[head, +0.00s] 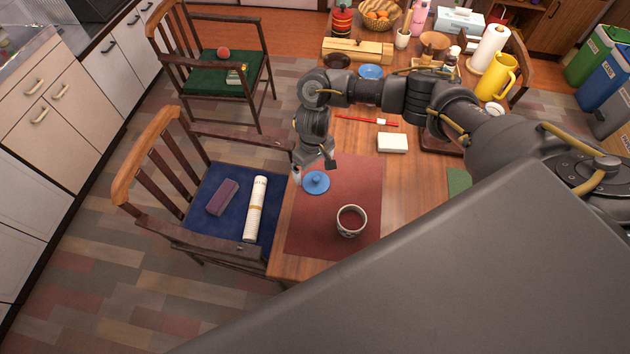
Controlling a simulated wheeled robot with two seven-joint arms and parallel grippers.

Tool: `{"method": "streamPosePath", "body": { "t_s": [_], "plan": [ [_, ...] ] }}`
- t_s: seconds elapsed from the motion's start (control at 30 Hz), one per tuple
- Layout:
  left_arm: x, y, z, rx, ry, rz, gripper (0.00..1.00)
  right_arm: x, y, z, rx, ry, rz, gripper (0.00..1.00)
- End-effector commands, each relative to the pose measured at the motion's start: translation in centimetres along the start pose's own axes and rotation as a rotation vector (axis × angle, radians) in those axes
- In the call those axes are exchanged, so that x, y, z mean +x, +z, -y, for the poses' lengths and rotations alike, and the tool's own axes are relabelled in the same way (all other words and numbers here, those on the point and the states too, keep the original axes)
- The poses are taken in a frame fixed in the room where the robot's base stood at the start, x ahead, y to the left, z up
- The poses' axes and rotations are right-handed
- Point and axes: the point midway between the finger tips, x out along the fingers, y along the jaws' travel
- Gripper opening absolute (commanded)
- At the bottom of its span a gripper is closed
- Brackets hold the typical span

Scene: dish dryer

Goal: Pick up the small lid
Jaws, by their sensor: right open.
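The small lid (316,183) is a round blue disc with a knob on top. It lies on the dark red placemat (335,228), near the mat's far left corner at the table edge. My right gripper (312,168) is just above and behind the lid, pointing down, with its fingers apart. I cannot tell whether the fingers touch the lid. My left gripper is not in view.
A patterned cup (351,221) stands on the placemat, nearer than the lid. A white box (392,142) and a red stick-like item (367,120) lie beyond, under my right arm. A blue-seated chair (228,206) is against the table's left edge.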

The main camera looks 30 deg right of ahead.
Motion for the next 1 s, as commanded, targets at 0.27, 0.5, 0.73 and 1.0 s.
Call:
{"method": "streamPosePath", "body": {
  "t_s": [0.27, 0.5, 0.73, 1.0],
  "plan": [
    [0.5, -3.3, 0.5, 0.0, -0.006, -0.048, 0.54, 3.2, 0.3, 0.1, -0.001, 0.002, 0.005, 1.0],
    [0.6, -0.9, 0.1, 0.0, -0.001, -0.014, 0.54, 5.1, 0.2, 0.1, -0.002, 0.002, 0.001, 1.0],
    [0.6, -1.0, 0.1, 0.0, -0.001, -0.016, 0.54, 5.1, 0.2, 0.1, -0.002, 0.001, 0.001, 0.96],
    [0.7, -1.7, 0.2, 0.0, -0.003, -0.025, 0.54, 5.1, 0.2, 0.1, -0.001, 0.001, 0.001, 0.61]
  ]
}}
